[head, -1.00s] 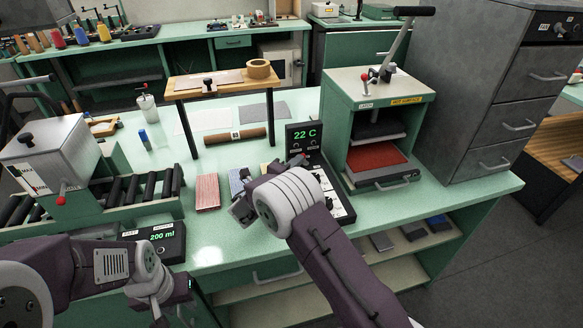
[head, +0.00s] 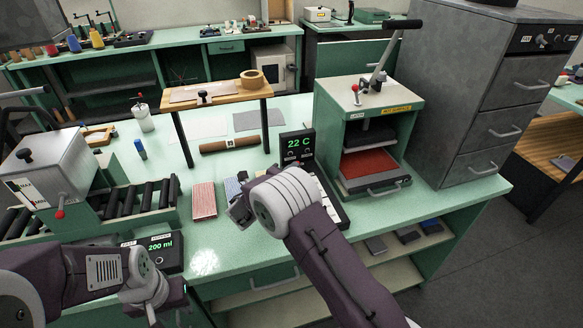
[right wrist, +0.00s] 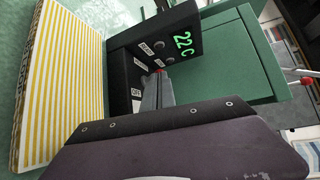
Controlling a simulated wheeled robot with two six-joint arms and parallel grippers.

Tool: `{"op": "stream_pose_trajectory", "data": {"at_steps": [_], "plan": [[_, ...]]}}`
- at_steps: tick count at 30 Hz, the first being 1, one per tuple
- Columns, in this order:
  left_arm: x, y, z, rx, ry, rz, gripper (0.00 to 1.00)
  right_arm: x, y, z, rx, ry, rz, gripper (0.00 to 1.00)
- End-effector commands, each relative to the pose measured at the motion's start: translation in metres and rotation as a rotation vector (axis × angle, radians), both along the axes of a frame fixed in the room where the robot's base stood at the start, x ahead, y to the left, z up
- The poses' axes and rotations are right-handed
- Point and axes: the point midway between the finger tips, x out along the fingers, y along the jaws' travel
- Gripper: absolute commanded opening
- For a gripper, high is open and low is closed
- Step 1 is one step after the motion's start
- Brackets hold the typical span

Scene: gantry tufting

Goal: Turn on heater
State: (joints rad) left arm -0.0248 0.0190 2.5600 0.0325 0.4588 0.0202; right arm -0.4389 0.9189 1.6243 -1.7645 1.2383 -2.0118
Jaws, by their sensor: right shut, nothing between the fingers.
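The heater's control box is black, with a green "22 C" display (head: 297,146) in the head view. It stands just left of the green heat press (head: 323,105). In the right wrist view the "22 C" display (right wrist: 182,45) is near the top centre, with small labelled controls on the black panel (right wrist: 118,80). My right gripper (right wrist: 157,88) is shut and empty, its grey fingers at the panel, near a small red part. I cannot tell whether they touch. In the head view my right arm hides much of the panel. My left wrist (head: 150,288) is at lower left; its fingers are unclear.
A red striped swatch (head: 204,200) lies left of my right gripper. A yellow striped block (right wrist: 62,85) is beside it in the right wrist view. A "200 ml" box (head: 160,252) sits near my left wrist. A wooden stand (head: 215,92) and brown roll (head: 229,144) are behind.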

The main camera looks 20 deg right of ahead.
Motion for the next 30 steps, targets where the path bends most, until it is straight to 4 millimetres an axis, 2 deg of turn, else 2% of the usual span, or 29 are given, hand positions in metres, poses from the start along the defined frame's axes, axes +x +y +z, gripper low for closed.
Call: {"op": "stream_pose_trajectory", "data": {"at_steps": [8, 15, 22, 30], "plan": [[0.0, 0.0, 0.031, 0.0, 0.0, 0.0, 0.36, 0.0, -0.006, 0.012, 0.129, 0.004, -0.002, 0.0], [0.0, 0.0, 0.055, 0.0, 0.0, 0.0, 0.36, 0.0, -0.014, 0.016, 0.311, 0.009, -0.002, 0.0], [0.0, 0.0, 0.063, 0.0, 0.0, 0.0, 0.36, 0.001, -0.022, 0.014, 0.459, 0.015, -0.002, 0.0], [0.0, 0.0, 0.062, 0.0, 0.0, 0.0, 0.36, 0.001, -0.02, 0.013, 0.451, 0.015, 0.0, 0.0]]}}
